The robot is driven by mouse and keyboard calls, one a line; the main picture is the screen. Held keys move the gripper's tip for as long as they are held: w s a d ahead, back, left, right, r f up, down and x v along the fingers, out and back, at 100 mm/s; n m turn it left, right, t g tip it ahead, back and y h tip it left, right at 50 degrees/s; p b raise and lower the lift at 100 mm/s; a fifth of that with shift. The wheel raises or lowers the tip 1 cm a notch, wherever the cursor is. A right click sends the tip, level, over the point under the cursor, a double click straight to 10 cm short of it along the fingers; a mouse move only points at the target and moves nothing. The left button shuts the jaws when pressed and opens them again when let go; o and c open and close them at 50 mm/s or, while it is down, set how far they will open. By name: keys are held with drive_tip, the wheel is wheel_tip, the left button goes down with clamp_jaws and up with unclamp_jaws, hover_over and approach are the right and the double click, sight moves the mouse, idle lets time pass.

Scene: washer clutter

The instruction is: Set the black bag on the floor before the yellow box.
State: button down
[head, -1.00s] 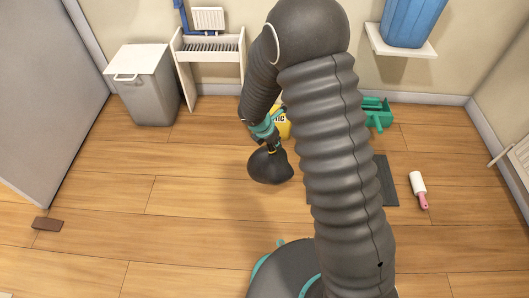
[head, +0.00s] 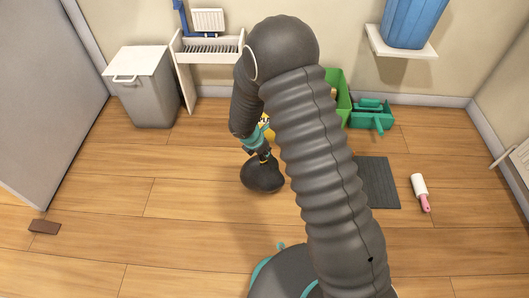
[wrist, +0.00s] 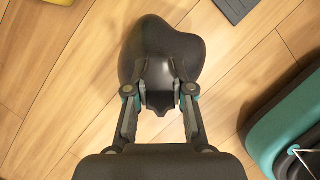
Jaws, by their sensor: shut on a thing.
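The black bag (head: 262,176) hangs below my gripper (head: 263,154) in the head view, close to the floor; I cannot tell whether it touches. In the wrist view my gripper (wrist: 160,97) is shut on the neck of the black bag (wrist: 160,50). The yellow box (head: 271,130) shows only as a small patch behind my gripper and arm in the head view. A yellow corner, likely the same box (wrist: 6,30), shows at the wrist view's upper left, apart from the bag.
A green crate (head: 342,98) and a teal-green item (head: 372,119) stand by the back wall. A dark mat (head: 380,183) and a white roller with a pink handle (head: 420,191) lie right. A grey bin (head: 147,95) stands back left. The left floor is mostly clear, with a brown block (head: 45,227).

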drive_tip(key=c, duration=1.4)
unclamp_jaws()
drive_tip(key=shift+f, duration=0.15)
drive_tip(key=shift+c, duration=0.2)
drive_tip(key=o, duration=0.4)
drive_tip(key=shift+o, duration=0.2)
